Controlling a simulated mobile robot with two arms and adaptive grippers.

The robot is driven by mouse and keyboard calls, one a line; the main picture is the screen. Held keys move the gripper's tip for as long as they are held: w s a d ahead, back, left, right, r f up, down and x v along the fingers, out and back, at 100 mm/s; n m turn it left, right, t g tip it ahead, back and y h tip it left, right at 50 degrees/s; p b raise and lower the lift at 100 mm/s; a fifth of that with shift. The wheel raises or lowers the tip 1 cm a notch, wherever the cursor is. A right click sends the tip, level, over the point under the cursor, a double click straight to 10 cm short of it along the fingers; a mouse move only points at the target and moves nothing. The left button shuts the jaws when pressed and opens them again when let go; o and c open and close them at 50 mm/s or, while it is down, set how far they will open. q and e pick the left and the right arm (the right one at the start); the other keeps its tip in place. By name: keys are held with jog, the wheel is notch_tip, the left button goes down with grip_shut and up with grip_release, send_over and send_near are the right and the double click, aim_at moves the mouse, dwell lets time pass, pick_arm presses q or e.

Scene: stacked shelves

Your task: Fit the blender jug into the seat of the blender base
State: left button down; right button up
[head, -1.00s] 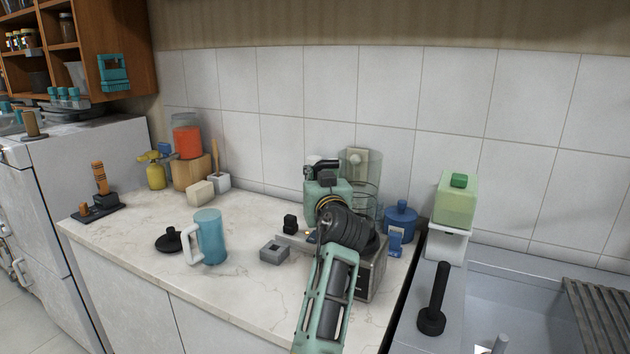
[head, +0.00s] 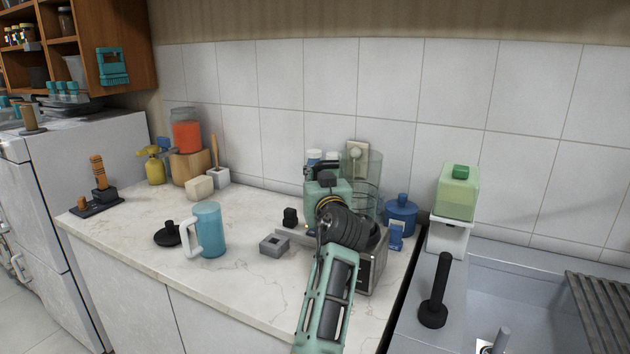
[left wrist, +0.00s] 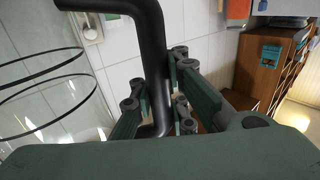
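The blender jug (head: 371,168) is clear, with thin rings around it and a black handle (head: 316,165). In the left wrist view the black handle (left wrist: 153,70) passes between my fingers, and the clear jug wall with its dark rings (left wrist: 45,108) is at the left. My left gripper (head: 325,172) is shut on the handle. A silver box with a dark front, seemingly the blender base (head: 377,272), stands below the jug. My left arm hides the jug's bottom and the seat, so I cannot tell whether they touch. My right gripper is not in view.
A blue mug (head: 211,230), a black lid (head: 168,236) and a grey square block (head: 274,245) are on the counter at left. A blue pot (head: 400,217) stands close right of the jug. The sink (head: 520,290) is further right. The front-left counter is clear.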

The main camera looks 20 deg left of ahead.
pick_arm(q)
jog(key=c, duration=2.5)
grip_release()
jog(key=o, duration=0.9)
jog(key=shift+f, duration=0.1)
jog(key=shift+c, duration=0.2)
